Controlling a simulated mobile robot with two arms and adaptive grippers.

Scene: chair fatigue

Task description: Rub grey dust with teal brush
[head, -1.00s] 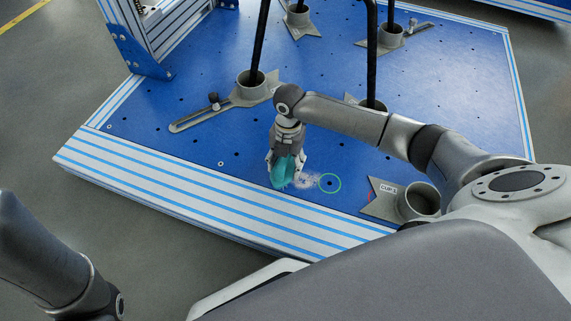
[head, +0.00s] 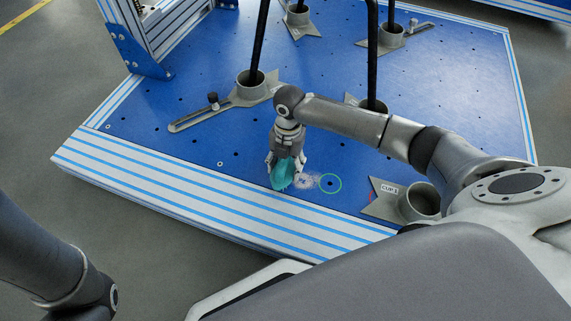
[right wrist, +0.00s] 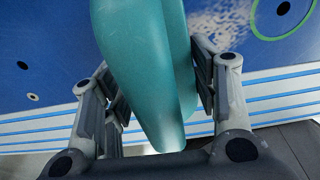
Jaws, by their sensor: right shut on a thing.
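The teal brush (head: 283,173) is in my right gripper (head: 287,160), near the front edge of the blue plate (head: 210,135). My right gripper is shut on it; in the right wrist view the teal brush (right wrist: 150,70) stands between the two fingers (right wrist: 155,95). A patch of grey dust (head: 306,181) lies on the plate just right of the brush. It also shows as a pale smear (right wrist: 222,22) in the right wrist view. The brush's lower end is close to the dust; whether it touches the plate cannot be told. Of my left arm only a link shows.
A green ring (head: 330,183) is marked on the plate right of the dust. A grey cup fixture labelled CUP (head: 384,199) stands further right. Other fixtures with black poles (head: 258,50) stand behind, and a striped rail (head: 190,190) runs along the front.

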